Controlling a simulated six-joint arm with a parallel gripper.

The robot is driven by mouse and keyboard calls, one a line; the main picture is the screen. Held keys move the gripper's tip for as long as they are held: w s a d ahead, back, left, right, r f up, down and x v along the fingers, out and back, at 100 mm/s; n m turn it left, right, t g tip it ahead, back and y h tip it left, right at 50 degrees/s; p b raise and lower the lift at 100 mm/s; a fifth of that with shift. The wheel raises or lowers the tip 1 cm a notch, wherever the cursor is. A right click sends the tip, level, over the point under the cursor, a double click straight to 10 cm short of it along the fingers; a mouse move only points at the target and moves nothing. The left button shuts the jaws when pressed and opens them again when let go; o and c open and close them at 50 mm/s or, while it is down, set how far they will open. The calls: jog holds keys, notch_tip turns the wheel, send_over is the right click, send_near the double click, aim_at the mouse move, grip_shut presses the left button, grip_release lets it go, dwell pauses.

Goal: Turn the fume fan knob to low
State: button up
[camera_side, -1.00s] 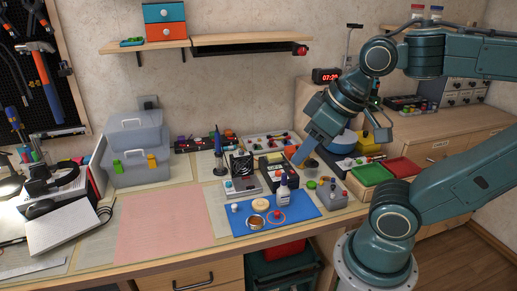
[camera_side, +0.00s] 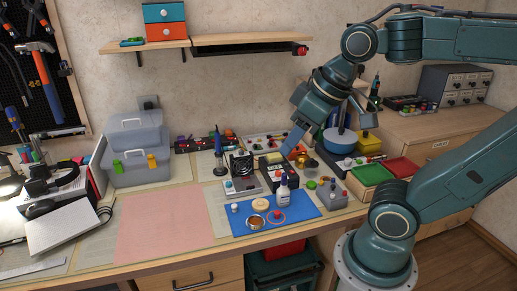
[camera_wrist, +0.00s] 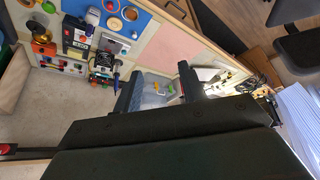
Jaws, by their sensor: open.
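The fume fan (camera_side: 241,163) is a small black square fan standing at the back middle of the bench. A grey box (camera_side: 243,187) with small controls sits in front of it; I cannot tell the knob or its setting at this size. In the wrist view the fan (camera_wrist: 104,60) lies left of my fingers, with the grey box (camera_wrist: 114,43) beyond it. My gripper (camera_side: 292,142) is above the bench, to the right of the fan and higher, touching nothing. In the wrist view its two fingers (camera_wrist: 160,70) are apart and nothing is between them.
A soldering iron in a stand (camera_side: 219,165) is left of the fan. A black station (camera_side: 272,168) is right of it. The pink mat (camera_side: 165,220) is clear. A shelf (camera_side: 155,46) overhangs the back.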

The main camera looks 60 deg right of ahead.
jog(key=w+d+r+n, duration=0.2)
jog(key=w+d, duration=0.3)
jog(key=w, duration=0.6)
jog(key=n+g+y, duration=0.1)
jog(key=n+y, duration=0.1)
jog(key=n, duration=0.2)
send_over(242, 150)
jog(key=s+d, duration=0.3)
jog(key=s, duration=0.2)
notch_tip(242, 150, down, 16)
jog(key=shift+s+a, duration=0.15)
jog(key=shift+f, duration=0.2)
jog(key=shift+g, duration=0.3)
jog(key=x, duration=1.3)
jog(key=shift+a+f, duration=0.15)
jog(key=shift+a, duration=0.1)
grip_shut()
